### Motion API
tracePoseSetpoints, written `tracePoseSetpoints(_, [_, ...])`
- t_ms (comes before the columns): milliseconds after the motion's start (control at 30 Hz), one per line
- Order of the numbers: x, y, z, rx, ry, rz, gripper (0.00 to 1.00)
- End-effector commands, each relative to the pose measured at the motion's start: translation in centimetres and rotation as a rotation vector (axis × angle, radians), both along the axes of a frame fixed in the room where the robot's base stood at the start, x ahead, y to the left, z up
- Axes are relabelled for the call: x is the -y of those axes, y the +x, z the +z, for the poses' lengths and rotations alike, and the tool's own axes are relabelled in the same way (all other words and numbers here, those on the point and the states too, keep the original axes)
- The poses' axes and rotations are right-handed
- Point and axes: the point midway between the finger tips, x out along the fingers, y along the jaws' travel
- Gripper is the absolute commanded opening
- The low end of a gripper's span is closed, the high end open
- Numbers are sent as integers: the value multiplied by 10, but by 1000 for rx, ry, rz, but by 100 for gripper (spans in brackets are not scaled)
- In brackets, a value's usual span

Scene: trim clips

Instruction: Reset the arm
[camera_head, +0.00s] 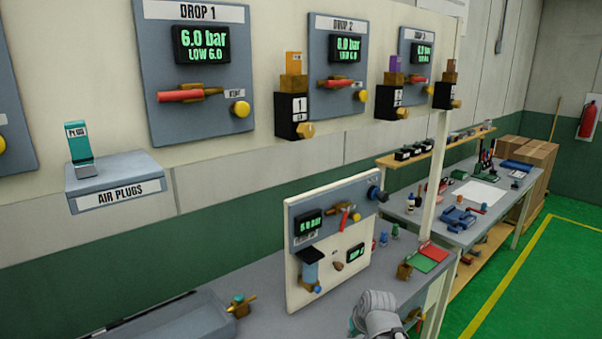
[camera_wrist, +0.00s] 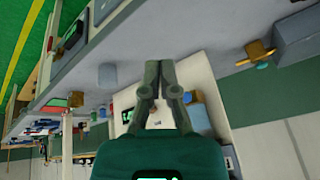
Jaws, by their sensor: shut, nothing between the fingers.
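My gripper (camera_wrist: 158,65) shows in the wrist view with its two grey-green fingers drawn together at the tips and nothing between them. In that view it lies in front of the white upright panel (camera_wrist: 205,60); I cannot tell the distance. The picture there is turned over, with the bench above and the wall below. In the head view a grey part of my arm (camera_head: 378,315) shows at the bottom edge, over the near bench. The fingers cannot be made out in the head view.
A panel (camera_head: 294,265) with gauge and valves stands on the grey bench (camera_head: 265,310). A grey tray (camera_head: 205,318) with a brass fitting is at left. Red and green pads (camera_head: 427,258) lie right. Wall boards (camera_head: 205,110) hang above. The green floor (camera_head: 560,290) at right is clear.

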Motion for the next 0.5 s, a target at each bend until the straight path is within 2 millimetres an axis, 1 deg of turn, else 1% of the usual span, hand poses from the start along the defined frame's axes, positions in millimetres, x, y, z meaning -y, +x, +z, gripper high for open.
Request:
tracePoseSetpoints(33, [3, -14, -11, -62, -25, -3, 0])
tracePoseSetpoints(200, [16, -54, -29, -249, -106, -31, 0])
tracePoseSetpoints(333, [24, -74, -35, -343, -151, -53, 0])
tracePoseSetpoints(500, [29, -84, -36, -392, -175, -70, 0])
